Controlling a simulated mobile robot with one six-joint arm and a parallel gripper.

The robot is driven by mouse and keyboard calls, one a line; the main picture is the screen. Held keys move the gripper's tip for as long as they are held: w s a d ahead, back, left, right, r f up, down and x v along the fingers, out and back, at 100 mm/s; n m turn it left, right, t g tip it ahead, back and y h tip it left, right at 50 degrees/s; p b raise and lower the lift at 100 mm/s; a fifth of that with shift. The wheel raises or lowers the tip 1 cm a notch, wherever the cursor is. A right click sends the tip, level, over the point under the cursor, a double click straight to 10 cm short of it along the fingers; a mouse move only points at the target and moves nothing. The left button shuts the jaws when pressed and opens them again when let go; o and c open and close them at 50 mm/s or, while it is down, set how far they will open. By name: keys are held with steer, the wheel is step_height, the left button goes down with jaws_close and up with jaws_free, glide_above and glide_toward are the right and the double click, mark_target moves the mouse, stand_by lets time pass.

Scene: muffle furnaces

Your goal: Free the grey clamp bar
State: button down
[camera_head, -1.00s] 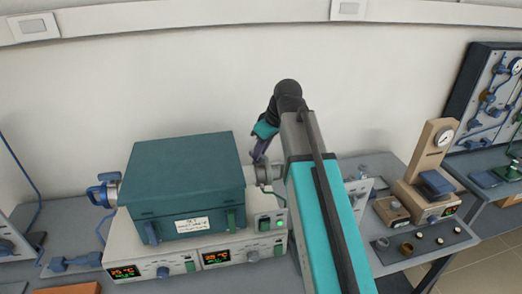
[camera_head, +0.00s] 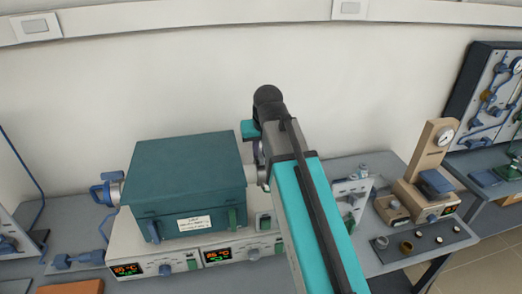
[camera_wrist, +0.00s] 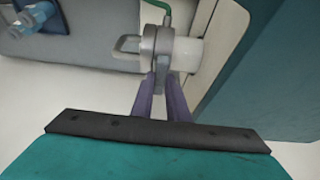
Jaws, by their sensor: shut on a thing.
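The grey clamp bar (camera_wrist: 163,62) sits on a grey round flange fitting at the side of the teal furnace box, in the wrist view. My gripper (camera_wrist: 162,80) has its two purple fingers on either side of the bar and is shut on it. The bar still touches the fitting. In the head view the furnace (camera_head: 190,178) stands on a light control unit, and my arm largely hides the clamp and fingertips.
The control unit (camera_head: 190,264) has two lit displays below the furnace. A blue fitting (camera_head: 104,190) is on the furnace's left side. A beige press with a gauge (camera_head: 437,160) and small rings stand to the right. The wall is close behind.

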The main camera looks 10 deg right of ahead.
stand_by(0.4)
steer(key=c, duration=1.7)
jaws_free()
steer(key=shift+s+r, duration=0.1)
steer(key=shift+r, duration=0.1)
steer(key=shift+b+v, duration=1.65)
steer(key=shift+v, duration=5.05)
